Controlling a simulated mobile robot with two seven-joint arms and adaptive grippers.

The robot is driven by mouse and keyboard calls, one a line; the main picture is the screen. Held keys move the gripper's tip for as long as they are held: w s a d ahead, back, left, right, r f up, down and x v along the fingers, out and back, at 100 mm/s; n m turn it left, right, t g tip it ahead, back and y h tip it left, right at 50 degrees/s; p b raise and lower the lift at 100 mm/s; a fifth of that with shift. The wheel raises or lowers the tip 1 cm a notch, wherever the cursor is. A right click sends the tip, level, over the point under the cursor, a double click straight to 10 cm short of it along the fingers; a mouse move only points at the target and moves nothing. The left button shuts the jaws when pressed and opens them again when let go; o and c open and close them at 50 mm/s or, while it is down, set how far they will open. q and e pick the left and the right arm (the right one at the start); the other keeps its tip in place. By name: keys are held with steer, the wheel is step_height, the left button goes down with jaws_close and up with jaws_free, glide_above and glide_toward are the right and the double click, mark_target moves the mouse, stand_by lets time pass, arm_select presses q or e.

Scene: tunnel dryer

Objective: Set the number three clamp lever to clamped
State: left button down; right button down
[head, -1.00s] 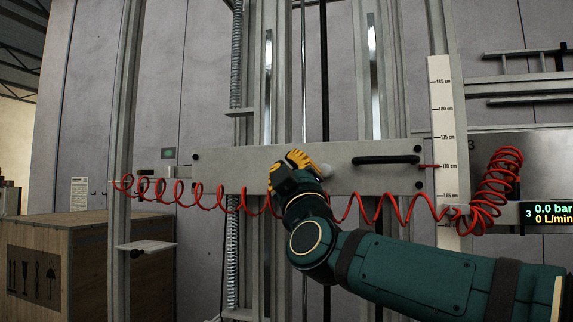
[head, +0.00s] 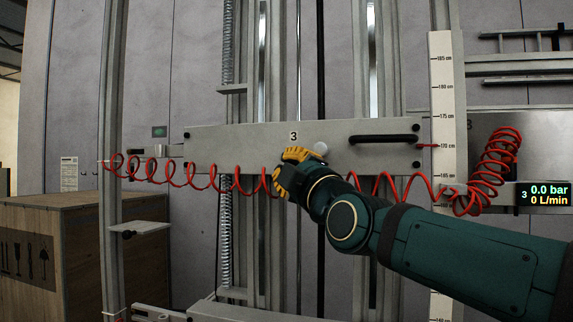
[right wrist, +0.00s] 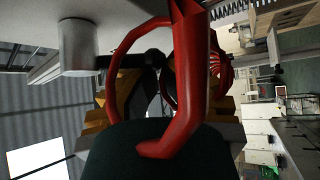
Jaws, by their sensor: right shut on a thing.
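The grey plate marked 3 (head: 240,145) spans the middle of the head view. A pale round hub (head: 321,148) sits on it; the right wrist view shows this hub as a grey cylinder (right wrist: 78,45). A dark lever (right wrist: 140,62) runs from the hub between the yellow fingers of my right gripper (head: 288,174). The gripper is shut on the lever, below and left of the hub. In the head view the gripper hides the lever, so its exact angle is unclear. My left gripper is not in view.
A red coiled hose (head: 150,171) hangs across the plate's lower edge and crosses close before the right wrist camera (right wrist: 190,75). A black handle (head: 383,139) is right of the hub. A scale (head: 440,90) and display (head: 545,195) stand right, a wooden crate (head: 85,225) left.

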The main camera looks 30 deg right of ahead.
steer(key=f+n+g, duration=0.1)
steer(key=s+d+n+g, duration=0.1)
steer(key=n, duration=0.1)
steer(key=s+d+f+n+g+y, duration=0.1)
steer(key=n+g, duration=0.1)
steer(key=shift+s+f, duration=0.25)
steer(key=shift+f, duration=0.1)
stand_by(0.4)
steer(key=shift+d, duration=0.15)
stand_by(0.4)
steer(key=shift+f, duration=0.1)
